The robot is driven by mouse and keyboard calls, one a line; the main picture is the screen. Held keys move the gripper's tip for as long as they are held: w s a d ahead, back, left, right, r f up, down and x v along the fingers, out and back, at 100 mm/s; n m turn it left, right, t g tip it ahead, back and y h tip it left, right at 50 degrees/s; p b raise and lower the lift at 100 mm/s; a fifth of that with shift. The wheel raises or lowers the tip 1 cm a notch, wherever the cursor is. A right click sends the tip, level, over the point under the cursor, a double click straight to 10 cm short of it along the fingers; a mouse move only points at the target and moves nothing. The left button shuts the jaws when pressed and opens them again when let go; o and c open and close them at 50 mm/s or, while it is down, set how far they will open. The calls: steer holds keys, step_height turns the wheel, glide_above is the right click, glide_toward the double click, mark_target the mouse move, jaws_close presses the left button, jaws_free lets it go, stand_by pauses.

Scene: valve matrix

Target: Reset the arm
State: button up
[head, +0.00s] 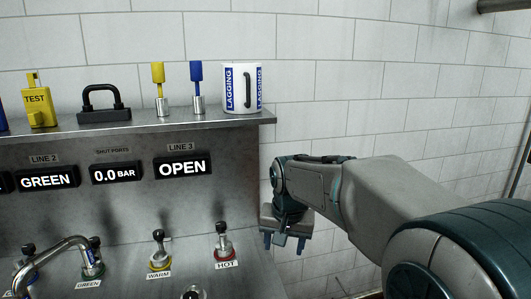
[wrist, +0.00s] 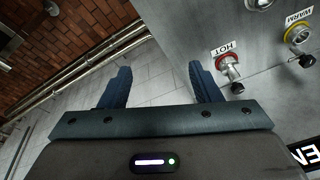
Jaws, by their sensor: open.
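My gripper (head: 286,241) hangs at the right end of the steel panel (head: 225,140) in the head view, fingers pointing down. In the wrist view my gripper (wrist: 160,85) shows its two dark blue fingers spread apart with nothing between them. It is open and empty. The HOT valve (head: 223,243), with a red ring and a black-knobbed lever, stands to the left of my gripper, apart from it. In the wrist view the HOT valve (wrist: 230,68) lies just right of the right finger.
The display (head: 183,166) reads OPEN. The WARM valve (head: 159,251) is further left. Tiled wall (head: 400,60) stands behind; pipes (wrist: 90,72) run along the wrist view.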

steer(key=s+d+f, duration=0.1)
steer(key=s+d, duration=0.2)
steer(key=s, duration=0.4)
steer(key=s+d+f+n, duration=0.1)
steer(key=s+d+f, duration=0.1)
steer(key=s+d, duration=0.2)
steer(key=s+d+f+n, duration=0.1)
steer(key=s+d+f, duration=0.1)
steer(key=s, duration=0.8)
steer(key=shift+d+f, duration=0.2)
steer(key=shift+d, duration=0.55)
